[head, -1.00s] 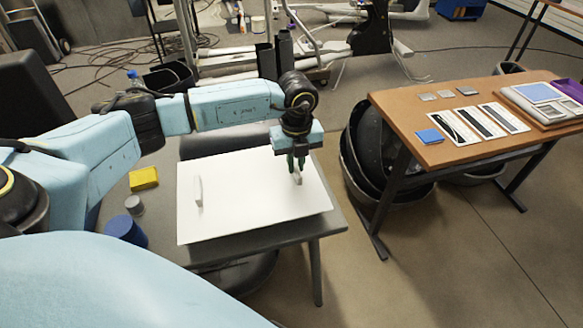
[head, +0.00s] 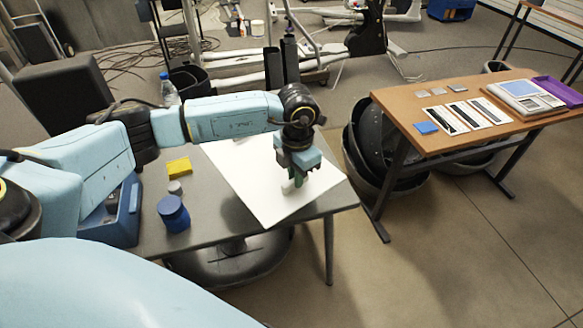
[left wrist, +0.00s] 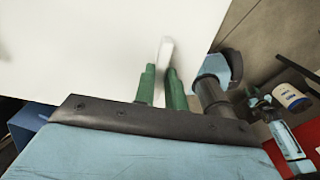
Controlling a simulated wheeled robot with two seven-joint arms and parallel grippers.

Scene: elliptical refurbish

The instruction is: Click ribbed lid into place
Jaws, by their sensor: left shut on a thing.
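My left gripper (head: 298,183) points down over the right part of a white board (head: 255,180) on the grey table. It is shut on a thin white piece (left wrist: 165,55), which shows between the green fingertips in the left wrist view. Whether the piece touches the board is unclear. A small grey cylindrical cap (head: 174,188) stands at the left, beside a blue round container (head: 173,213). No ribs can be made out on anything, so I cannot tell which thing is the ribbed lid. My right gripper is not in view.
A yellow block (head: 179,166) lies behind the cap. A blue bin (head: 122,215) is at the table's left end. A clear bottle (head: 168,90) stands behind my arm. A brown table (head: 470,130) with cards and a scale (head: 525,97) is at the right.

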